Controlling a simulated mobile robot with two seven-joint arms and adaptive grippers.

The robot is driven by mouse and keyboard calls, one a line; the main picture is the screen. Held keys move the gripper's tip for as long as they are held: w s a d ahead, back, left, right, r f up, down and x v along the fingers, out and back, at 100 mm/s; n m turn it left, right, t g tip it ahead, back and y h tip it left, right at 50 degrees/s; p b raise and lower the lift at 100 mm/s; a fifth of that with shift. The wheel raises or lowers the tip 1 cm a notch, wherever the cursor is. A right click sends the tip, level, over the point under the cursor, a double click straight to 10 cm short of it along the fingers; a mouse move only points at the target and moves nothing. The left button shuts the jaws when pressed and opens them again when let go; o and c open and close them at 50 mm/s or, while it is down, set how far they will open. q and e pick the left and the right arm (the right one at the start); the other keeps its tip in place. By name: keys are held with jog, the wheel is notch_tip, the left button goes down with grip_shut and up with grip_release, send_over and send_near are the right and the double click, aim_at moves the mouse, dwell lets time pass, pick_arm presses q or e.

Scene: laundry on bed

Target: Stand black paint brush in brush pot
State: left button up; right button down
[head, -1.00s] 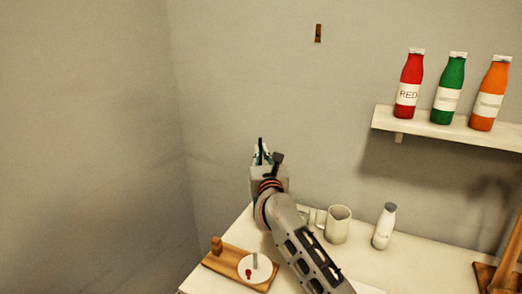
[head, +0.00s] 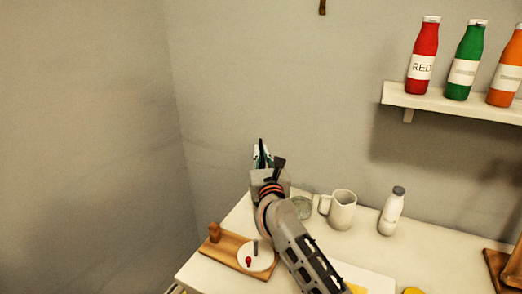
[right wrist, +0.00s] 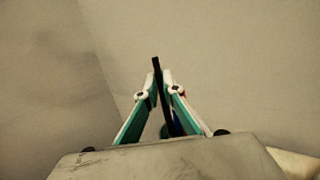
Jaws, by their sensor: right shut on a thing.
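My right gripper (head: 263,157) is raised over the back left of the table, in front of the wall. It is shut on the black paint brush (right wrist: 157,72), a thin dark stick that points upward between the fingers in the right wrist view. A cream mug-like pot with a handle (head: 342,210) stands upright on the table, right of and below my gripper in the head view. A clear glass (head: 303,208) stands beside it, partly behind my arm. I cannot tell which is the brush pot. My left gripper is not in view.
A wooden board (head: 225,247) with a round white dish (head: 252,259) lies at the table's front left. A white bottle (head: 392,211) stands right of the mug. A wall shelf (head: 440,103) at upper right holds red, green and orange bottles. A wooden stand is at far right.

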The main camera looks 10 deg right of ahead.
jog(key=shift+f, duration=0.2)
jog(key=c, duration=2.1)
grip_release()
jog(key=shift+c, duration=0.2)
jog(key=s+f, duration=0.1)
jog(key=s, duration=0.6)
jog(key=shift+s, duration=0.25)
jog(key=shift+f, duration=0.1)
